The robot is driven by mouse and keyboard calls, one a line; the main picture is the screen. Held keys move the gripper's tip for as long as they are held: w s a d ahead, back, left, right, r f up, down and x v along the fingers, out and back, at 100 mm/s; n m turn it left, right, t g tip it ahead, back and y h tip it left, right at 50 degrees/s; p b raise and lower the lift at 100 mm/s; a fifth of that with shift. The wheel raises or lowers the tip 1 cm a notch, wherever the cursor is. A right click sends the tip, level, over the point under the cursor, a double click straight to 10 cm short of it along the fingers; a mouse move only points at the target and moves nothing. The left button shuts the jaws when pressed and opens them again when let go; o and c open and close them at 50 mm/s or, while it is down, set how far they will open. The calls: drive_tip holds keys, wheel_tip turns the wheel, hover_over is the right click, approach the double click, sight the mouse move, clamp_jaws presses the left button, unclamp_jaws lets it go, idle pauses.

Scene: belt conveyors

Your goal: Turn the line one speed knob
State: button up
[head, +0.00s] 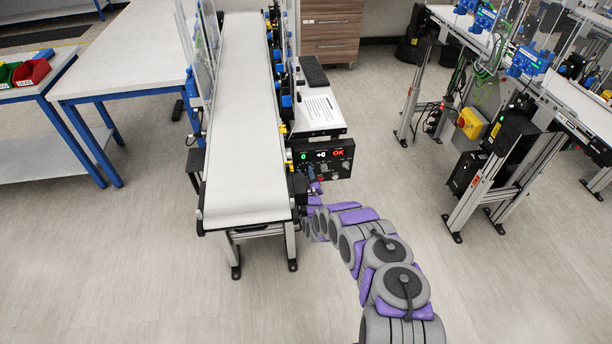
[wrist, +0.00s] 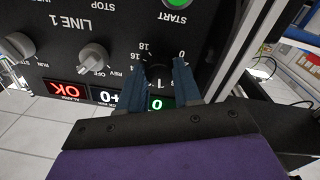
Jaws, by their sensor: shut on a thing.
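The black LINE 1 control panel (head: 337,158) stands at the right side of the near end of the conveyor. It fills the top of the wrist view (wrist: 50,30), upside down. The speed knob (wrist: 158,72) is dark and sits in a dial marked with numbers such as 0, 16 and 18. My gripper (wrist: 160,78) is shut on the speed knob, one blue finger on each side, and the fingers hide most of it. In the head view my gripper (head: 311,175) is at the panel's lower left, too small to show the knob.
A grey OFF/REV knob (wrist: 93,57) and a RUN knob (wrist: 19,44) sit beside it on the panel. A green START button (wrist: 178,3) is close by. The white conveyor belt (head: 242,110) runs left of the panel. Open floor (head: 390,180) lies to the right.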

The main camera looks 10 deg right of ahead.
drive_tip(key=shift+n, duration=0.6)
drive_tip(key=o, duration=1)
drive_tip(key=shift+o, duration=0.2)
drive_tip(key=shift+s, duration=0.15)
drive_tip(key=s+p, duration=0.3)
drive_tip(key=s, duration=1.4)
drive_tip(key=shift+a+f, duration=0.3)
drive_tip(key=shift+a, duration=0.1)
drive_tip(key=shift+s, duration=0.1)
